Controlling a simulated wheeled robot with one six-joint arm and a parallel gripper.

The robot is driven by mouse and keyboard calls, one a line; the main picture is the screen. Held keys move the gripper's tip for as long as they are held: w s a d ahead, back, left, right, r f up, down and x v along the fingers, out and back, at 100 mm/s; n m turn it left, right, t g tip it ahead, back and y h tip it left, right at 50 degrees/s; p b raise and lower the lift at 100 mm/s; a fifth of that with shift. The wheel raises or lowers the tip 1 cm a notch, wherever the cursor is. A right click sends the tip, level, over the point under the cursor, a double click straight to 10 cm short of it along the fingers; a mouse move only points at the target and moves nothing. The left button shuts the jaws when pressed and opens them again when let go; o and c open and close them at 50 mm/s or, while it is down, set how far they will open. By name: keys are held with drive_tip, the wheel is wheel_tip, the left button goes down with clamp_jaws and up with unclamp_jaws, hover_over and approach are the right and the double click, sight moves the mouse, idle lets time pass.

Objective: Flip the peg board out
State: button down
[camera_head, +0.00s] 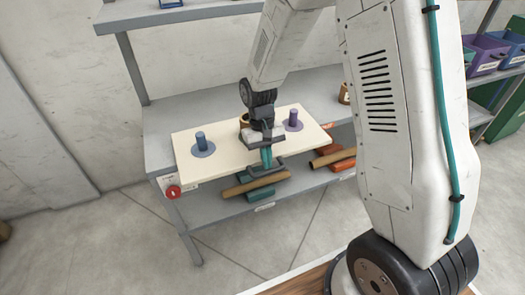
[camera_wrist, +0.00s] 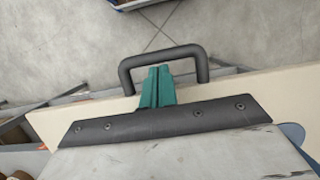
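The peg board (camera_head: 228,158) is a flat cream panel on the grey workbench. A blue peg (camera_head: 201,142) stands near its left end and a purple peg (camera_head: 293,120) near its right. A dark U-shaped handle (camera_head: 265,171) projects from its front edge; it also shows in the wrist view (camera_wrist: 162,49). My gripper (camera_head: 267,160) is over that edge. Its teal fingers (camera_wrist: 157,76) are close together, pointing into the handle's loop. I see nothing clearly between them, and cannot tell whether they touch the bar. My palm hides part of the board.
A red button (camera_head: 173,192) is on the bench's front left corner. The lower shelf (camera_head: 215,206) holds brown tubes and teal and orange blocks. Coloured bins (camera_head: 483,52) stand at the right. The floor in front is clear.

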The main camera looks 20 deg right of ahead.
sight(273, 171)
drive_tip(key=shift+s+d, duration=0.2)
drive_tip(key=shift+s, duration=0.55)
drive_tip(key=shift+s+d, duration=0.15)
drive_tip(key=shift+s, duration=0.6)
drive_tip(key=v, duration=1)
drive_tip(key=shift+w, duration=0.2)
